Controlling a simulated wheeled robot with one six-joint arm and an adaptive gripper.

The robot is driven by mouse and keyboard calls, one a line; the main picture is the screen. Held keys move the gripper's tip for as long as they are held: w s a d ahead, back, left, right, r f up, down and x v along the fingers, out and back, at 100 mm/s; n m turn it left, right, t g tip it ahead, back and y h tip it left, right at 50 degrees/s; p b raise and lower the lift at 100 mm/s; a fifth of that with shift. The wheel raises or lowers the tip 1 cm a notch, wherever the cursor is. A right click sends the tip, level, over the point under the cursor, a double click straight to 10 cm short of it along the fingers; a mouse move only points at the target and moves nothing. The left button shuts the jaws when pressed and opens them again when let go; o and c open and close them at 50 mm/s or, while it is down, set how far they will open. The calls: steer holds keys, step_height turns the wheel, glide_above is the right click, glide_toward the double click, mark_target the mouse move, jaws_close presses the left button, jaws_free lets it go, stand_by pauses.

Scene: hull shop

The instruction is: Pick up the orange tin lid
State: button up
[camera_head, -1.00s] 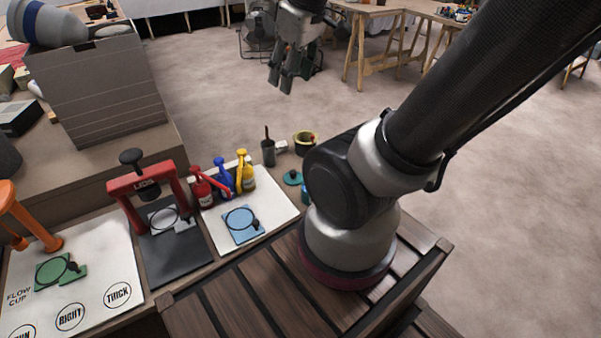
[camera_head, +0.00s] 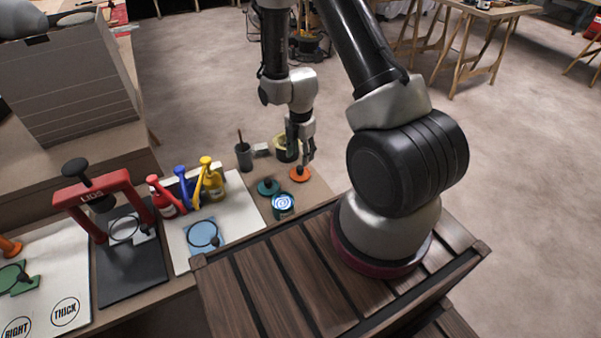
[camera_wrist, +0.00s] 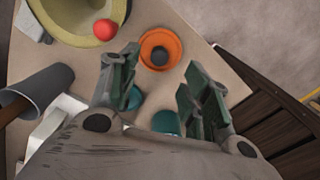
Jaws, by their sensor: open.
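The orange tin lid (camera_head: 299,174) lies on the bench near its right end, a round disc with a dark knob in its middle. In the wrist view the lid (camera_wrist: 160,50) lies beyond the fingertips, with bare bench around it. My gripper (camera_head: 306,156) is above and close to the lid in the head view, pointing down. In the wrist view my gripper (camera_wrist: 160,75) has its two fingers apart, with nothing between them. I cannot tell the exact height of the fingertips over the lid.
A teal lid (camera_head: 268,187) and a teal tin (camera_head: 283,206) stand left of the orange lid. A dark grey cup (camera_head: 244,157) and several coloured bottles stand further left.

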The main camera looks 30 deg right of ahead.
mark_target(300, 167)
step_height(300, 167, down, 7)
steer(key=shift+w+f, duration=0.1)
steer(key=shift+f, duration=0.05)
steer(key=c, duration=0.9)
